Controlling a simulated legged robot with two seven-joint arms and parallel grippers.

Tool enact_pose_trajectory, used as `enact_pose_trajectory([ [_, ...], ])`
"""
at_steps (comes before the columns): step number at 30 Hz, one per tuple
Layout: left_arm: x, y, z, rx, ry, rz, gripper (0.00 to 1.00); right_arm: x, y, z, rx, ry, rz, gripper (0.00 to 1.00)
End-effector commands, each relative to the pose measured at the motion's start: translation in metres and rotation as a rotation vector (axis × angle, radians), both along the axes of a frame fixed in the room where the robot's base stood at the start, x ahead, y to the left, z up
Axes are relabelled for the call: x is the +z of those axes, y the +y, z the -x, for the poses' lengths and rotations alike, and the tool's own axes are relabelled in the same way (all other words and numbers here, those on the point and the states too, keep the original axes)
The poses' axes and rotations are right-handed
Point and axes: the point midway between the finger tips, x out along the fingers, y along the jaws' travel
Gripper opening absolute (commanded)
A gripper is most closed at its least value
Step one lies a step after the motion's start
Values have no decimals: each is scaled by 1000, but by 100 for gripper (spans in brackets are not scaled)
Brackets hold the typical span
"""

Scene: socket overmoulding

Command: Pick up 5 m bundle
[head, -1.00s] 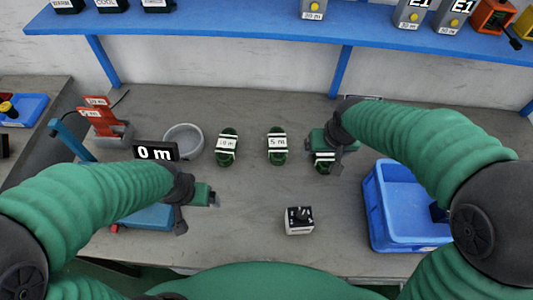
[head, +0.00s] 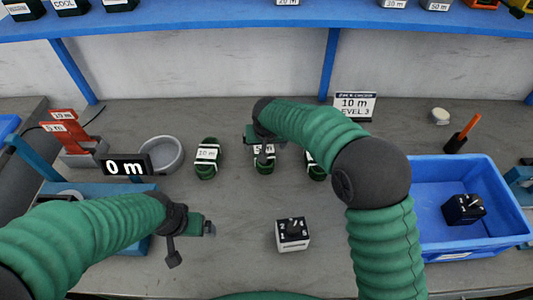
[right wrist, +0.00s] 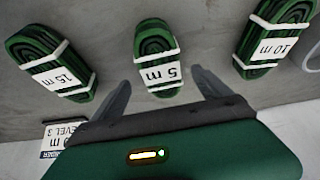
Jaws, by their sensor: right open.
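The 5 m bundle (right wrist: 155,45) is a dark green coil with white bands and a white "5 m" label, lying on the bench. In the head view the bundle (head: 264,167) is partly hidden under my right gripper (head: 264,152). In the right wrist view my right gripper (right wrist: 162,88) is open.
A 10 m bundle (head: 207,160) lies left and a 15 m bundle (right wrist: 52,65) lies on the other side. A black-and-white dial box (head: 292,234) stands in front. A blue bin (head: 440,247) is right; a grey bowl (head: 161,154) and "0 m" display (head: 126,165) are left.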

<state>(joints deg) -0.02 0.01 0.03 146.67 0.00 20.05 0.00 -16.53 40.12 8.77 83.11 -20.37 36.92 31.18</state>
Motion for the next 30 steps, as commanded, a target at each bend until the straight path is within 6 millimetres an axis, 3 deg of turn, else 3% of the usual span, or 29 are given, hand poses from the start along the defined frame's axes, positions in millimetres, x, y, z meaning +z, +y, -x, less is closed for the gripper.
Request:
enact_pose_trajectory([
  [7, -7, 0, 0, 1, 0, 0, 96, -42, -3, -15, 1, 4, 2, 87],
  [15, -6, 0, 0, 1, 0, 0, 96, -46, -5, -18, 2, -1, -2, 87],
  [30, -7, 0, 0, 1, 0, 0, 96, -46, -3, -18, 2, 2, 1, 23],
])
